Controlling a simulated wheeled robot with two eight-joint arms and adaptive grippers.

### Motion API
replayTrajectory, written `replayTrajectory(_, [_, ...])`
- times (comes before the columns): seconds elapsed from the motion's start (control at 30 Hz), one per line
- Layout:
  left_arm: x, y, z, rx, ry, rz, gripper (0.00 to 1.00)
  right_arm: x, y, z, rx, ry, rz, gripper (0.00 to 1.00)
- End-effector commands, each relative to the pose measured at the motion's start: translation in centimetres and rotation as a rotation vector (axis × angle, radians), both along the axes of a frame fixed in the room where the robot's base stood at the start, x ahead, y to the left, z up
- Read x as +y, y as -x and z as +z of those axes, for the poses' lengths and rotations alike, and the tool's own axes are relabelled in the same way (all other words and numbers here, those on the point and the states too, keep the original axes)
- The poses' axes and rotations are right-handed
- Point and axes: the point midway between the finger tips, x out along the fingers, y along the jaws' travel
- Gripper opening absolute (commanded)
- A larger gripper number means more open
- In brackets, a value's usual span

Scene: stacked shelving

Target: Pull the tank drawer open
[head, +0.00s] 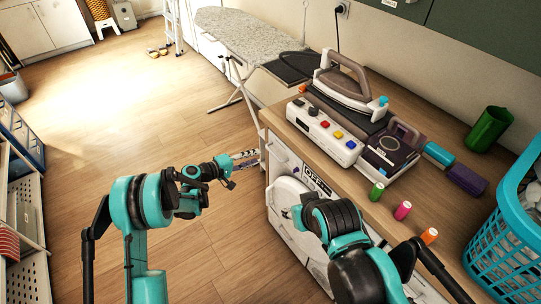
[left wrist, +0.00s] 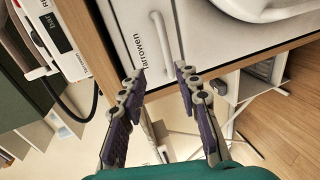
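The drawer front (head: 281,152) is a white panel at the top of the white washing machine, below the wooden counter. In the left wrist view the drawer panel (left wrist: 128,22) carries dark lettering and a curved white handle (left wrist: 165,40). My left gripper (head: 246,160) is just left of the drawer front in the head view. In the left wrist view the left gripper (left wrist: 160,76) is open and empty, its two fingers apart with the near end of the handle just beyond the tips. My right arm is bent in front of the machine; its fingers are too hidden to judge.
The counter (head: 345,188) holds a steam iron station (head: 325,132), several coloured spools, a green cup (head: 489,129) and a blue basket (head: 510,245). An ironing board (head: 235,35) stands behind. Shelving (head: 22,200) is at the far left. The floor between is clear.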

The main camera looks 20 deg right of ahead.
Motion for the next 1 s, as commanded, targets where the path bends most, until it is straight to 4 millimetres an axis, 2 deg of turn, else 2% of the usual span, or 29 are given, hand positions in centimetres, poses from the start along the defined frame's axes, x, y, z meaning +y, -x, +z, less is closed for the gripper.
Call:
replayTrajectory(0.03, [-0.4, 0.0, -0.9, 0.006, 0.023, -0.004, 0.32, 0.0, 0.0, 0.1, 0.000, 0.000, 0.000, 0.40])
replayTrajectory(0.13, [-0.8, 0.0, -1.8, 0.012, 0.053, -0.010, 0.32, 0.0, 0.0, 0.0, 0.000, 0.000, 0.000, 0.40])
replayTrajectory(0.27, [-2.0, -0.3, -2.4, 0.015, 0.065, -0.014, 0.32, 0.0, 0.0, -0.4, 0.000, 0.000, 0.000, 0.40])
replayTrajectory(0.63, [-7.1, -2.2, -3.7, 0.015, 0.063, -0.012, 0.32, 0.0, 0.0, -2.3, 0.000, 0.000, 0.000, 0.40])
replayTrajectory(0.8, [-8.0, -2.5, -3.7, 0.015, 0.063, -0.012, 0.32, 0.0, 0.0, -2.5, 0.000, 0.000, 0.000, 0.40])
replayTrajectory(1.0, [-8.1, -2.6, -3.6, 0.014, 0.063, -0.011, 0.32, 0.0, 0.0, -2.5, 0.000, 0.000, 0.000, 0.40])
